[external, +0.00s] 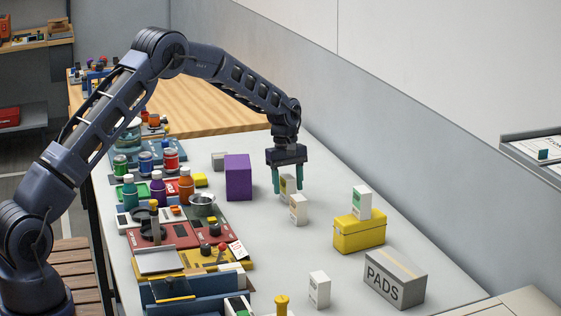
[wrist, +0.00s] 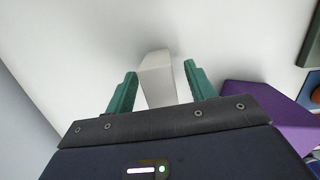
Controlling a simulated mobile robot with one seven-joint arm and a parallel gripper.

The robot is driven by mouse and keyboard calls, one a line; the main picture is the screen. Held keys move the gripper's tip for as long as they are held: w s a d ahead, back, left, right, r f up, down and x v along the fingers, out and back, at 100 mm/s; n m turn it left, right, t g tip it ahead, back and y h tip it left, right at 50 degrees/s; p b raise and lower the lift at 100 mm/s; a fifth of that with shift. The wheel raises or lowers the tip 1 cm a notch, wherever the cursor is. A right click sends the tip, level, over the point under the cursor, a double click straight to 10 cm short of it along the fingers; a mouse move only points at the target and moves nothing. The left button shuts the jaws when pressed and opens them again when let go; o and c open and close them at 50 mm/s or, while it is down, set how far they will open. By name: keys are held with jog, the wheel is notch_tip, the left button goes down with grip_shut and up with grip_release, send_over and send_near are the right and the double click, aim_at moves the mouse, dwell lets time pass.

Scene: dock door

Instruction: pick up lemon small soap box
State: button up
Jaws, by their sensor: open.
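A small pale box (external: 289,184) with a yellowish-green face stands upright on the grey table between my gripper's fingers; it appears to be the lemon soap box. My gripper (external: 290,186) points down with its two green fingers apart on either side of it. In the wrist view a white box (wrist: 157,80) sits between the open fingers (wrist: 160,82), with a gap visible on both sides. Another small white box (external: 299,210) stands just in front and partly hides the first one. Its label is too small to read.
A purple box (external: 239,177) stands left of my gripper. At right, a white box with a green label (external: 362,203) stands on a yellow box (external: 359,234). A grey PADS box (external: 394,279) and another white box (external: 319,290) are nearer. Bottles and trays crowd the left side.

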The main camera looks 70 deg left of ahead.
notch_tip(320, 180, down, 2)
jog(key=shift+d, duration=0.15)
jog(key=c, duration=1.1)
jog(key=shift+r, duration=0.1)
